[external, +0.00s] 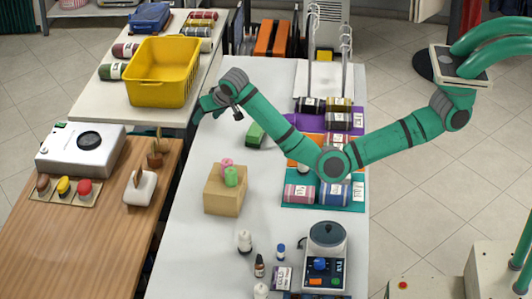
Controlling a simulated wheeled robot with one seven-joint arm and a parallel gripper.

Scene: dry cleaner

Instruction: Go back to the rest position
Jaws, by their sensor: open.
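My arm is teal and reaches leftward over the white table (195,195). My gripper (203,108) is at the table's left edge, right of the yellow basket (163,75) and apart from it. It is open and no object shows in it. Its fingers are small and partly hidden by the wrist. A green block (255,135) lies on the table to the right of and below the gripper.
A cardboard box (225,190) with pink and green rolls stands mid-table. Labelled rolls lie on coloured mats (290,185) under my forearm. A scale-like device (325,255) and small bottles (245,241) stand at the near end. The left-middle of the white table is clear.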

